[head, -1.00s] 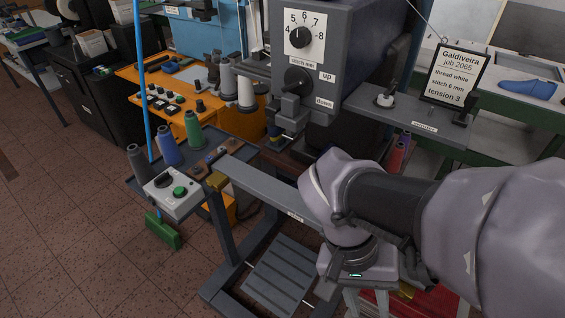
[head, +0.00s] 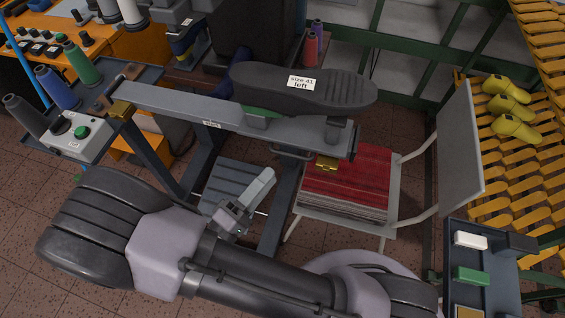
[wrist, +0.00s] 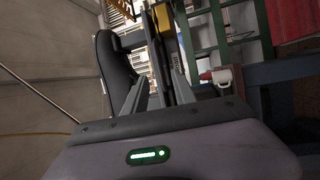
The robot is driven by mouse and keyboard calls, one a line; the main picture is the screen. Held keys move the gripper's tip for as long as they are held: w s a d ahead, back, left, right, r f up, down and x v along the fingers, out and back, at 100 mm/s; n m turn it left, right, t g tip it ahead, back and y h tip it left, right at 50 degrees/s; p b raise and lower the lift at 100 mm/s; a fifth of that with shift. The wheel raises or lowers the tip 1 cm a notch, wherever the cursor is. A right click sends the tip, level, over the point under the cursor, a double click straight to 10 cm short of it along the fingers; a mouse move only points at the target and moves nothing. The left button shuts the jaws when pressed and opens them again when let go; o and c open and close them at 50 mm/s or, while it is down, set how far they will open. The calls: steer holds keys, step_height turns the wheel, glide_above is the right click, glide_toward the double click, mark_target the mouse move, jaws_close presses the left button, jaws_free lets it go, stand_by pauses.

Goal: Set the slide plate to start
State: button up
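The slide plate appears to be the dark carriage on the long grey rail (head: 185,106). It has a green block (head: 257,120) and carries a black shoe sole (head: 335,92) labelled "size 41 left", at the rail's right part. A small label (head: 212,124) sits on the rail's front side, too small to read. My gripper (head: 264,180) is below and in front of the rail, apart from it. The wrist view shows two separated fingers (wrist: 157,92) with nothing held between them. The sole (wrist: 112,72) stands at the left there.
A chair seat bears red sheets (head: 345,180) right of the rail. A control box with a green button (head: 82,132) and several thread spools are at the rail's left end. A tray (head: 451,250) is at the lower right. Yellow lasts (head: 508,105) lie on a slatted rack.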

mark_target(297, 133)
steer(key=x, duration=0.6)
steer(key=shift+b, duration=0.45)
steer(key=shift+d, duration=0.1)
jaws_close()
stand_by(0.7)
